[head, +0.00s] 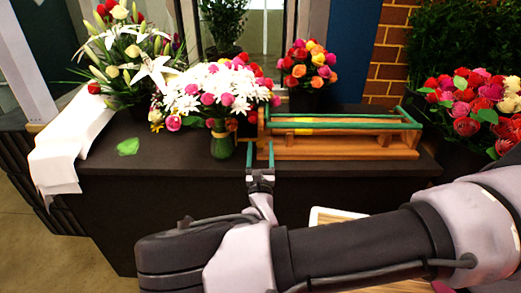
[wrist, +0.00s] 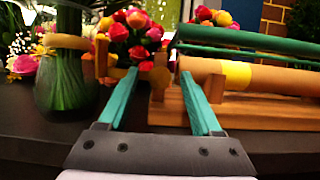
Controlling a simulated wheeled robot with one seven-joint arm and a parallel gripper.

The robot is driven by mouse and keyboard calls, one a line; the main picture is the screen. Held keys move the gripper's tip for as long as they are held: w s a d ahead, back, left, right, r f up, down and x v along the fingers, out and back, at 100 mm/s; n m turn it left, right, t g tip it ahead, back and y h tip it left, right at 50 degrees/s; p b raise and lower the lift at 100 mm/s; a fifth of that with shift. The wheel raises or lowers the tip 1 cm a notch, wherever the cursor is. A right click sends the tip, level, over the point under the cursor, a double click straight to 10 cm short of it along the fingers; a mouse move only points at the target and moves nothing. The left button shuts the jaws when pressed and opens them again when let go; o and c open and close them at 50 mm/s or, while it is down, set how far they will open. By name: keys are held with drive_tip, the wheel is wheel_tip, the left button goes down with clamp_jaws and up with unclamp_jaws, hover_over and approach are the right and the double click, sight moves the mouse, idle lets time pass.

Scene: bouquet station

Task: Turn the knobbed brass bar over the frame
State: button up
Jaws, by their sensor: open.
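The wooden frame (head: 345,152) with green rails stands on the dark counter, right of the vase, and fills the right of the wrist view (wrist: 165,110). My gripper (head: 261,147) is open at the counter's front edge, below the frame's left end.
A green glass vase (head: 222,145) of white and pink flowers stands close on the left. A lily bouquet (head: 130,60), white paper (head: 70,145) and a green scrap (head: 128,147) lie further left. Mixed roses (head: 308,65) stand behind the frame, red ones (head: 470,105) at right.

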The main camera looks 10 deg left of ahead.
clamp_jaws()
idle(1.4)
